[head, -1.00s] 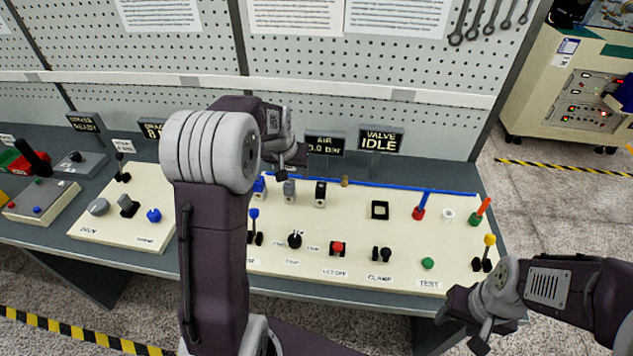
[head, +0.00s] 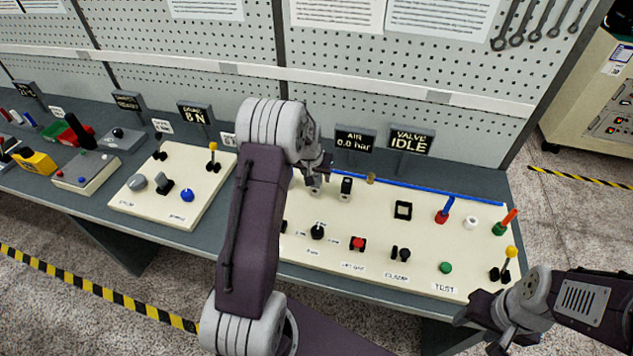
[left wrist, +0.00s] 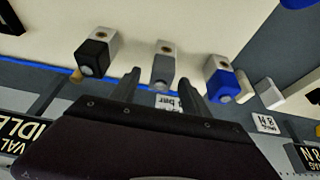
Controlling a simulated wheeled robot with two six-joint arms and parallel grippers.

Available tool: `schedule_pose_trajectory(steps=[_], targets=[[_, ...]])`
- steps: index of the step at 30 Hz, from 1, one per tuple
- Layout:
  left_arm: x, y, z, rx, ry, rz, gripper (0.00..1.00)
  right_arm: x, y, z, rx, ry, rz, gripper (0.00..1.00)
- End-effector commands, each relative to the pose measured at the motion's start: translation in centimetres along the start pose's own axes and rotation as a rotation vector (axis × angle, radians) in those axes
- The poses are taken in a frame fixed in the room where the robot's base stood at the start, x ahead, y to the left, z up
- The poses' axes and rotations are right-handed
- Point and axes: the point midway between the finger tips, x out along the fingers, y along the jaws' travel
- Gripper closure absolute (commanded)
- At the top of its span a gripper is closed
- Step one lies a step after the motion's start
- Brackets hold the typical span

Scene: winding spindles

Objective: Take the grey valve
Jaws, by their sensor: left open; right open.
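The grey valve (left wrist: 163,66) is a small block with a pale top and a grey end in the left wrist view, between a black valve (left wrist: 97,50) and a blue valve (left wrist: 221,80). My left gripper (left wrist: 160,80) is open, its two fingers pointing at the grey valve, one toward either side. I cannot tell if they touch it. In the head view my left gripper (head: 318,178) is at the row of valves, left of the black valve (head: 346,188), and mostly hides the grey and blue ones. My right gripper (head: 482,329) is open and empty at the panel's front right.
The cream panel (head: 330,262) carries knobs, buttons and a yellow-tipped lever (head: 510,254). Behind it stand an AIR sign (head: 355,138) reading 0.0 bar and a VALVE sign (head: 410,141) reading IDLE. A pegboard wall (head: 345,65) rises close behind.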

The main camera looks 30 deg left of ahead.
Motion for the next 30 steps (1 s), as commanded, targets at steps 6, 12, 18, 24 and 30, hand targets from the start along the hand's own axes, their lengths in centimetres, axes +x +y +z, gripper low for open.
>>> schedule_pose_trajectory(steps=[6, 12, 18, 24, 30], targets=[[0.6, 0.0, 0.0, 0.0, 0.001, 0.0, 0.45, 0.0, 0.0, 0.0, 0.0, 0.0, 0.0, 0.49], [0.5, 0.0, 0.0, 0.0, 0.001, 0.0, 0.87, 0.0, 0.0, 0.0, 0.0, 0.0, 0.0, 0.49], [0.5, 0.0, 0.0, 0.0, 0.001, 0.0, 1.0, 0.0, 0.0, 0.0, 0.0, 0.0, 0.0, 0.49], [-0.4, 0.0, -0.5, 0.001, 0.004, 0.0, 1.0, 0.1, 0.0, 0.0, 0.0, 0.0, 0.0, 0.49], [-4.9, 0.0, -2.4, 0.0, 0.007, -0.001, 1.0, 0.5, 0.0, 0.1, 0.0, 0.0, 0.0, 0.49]])
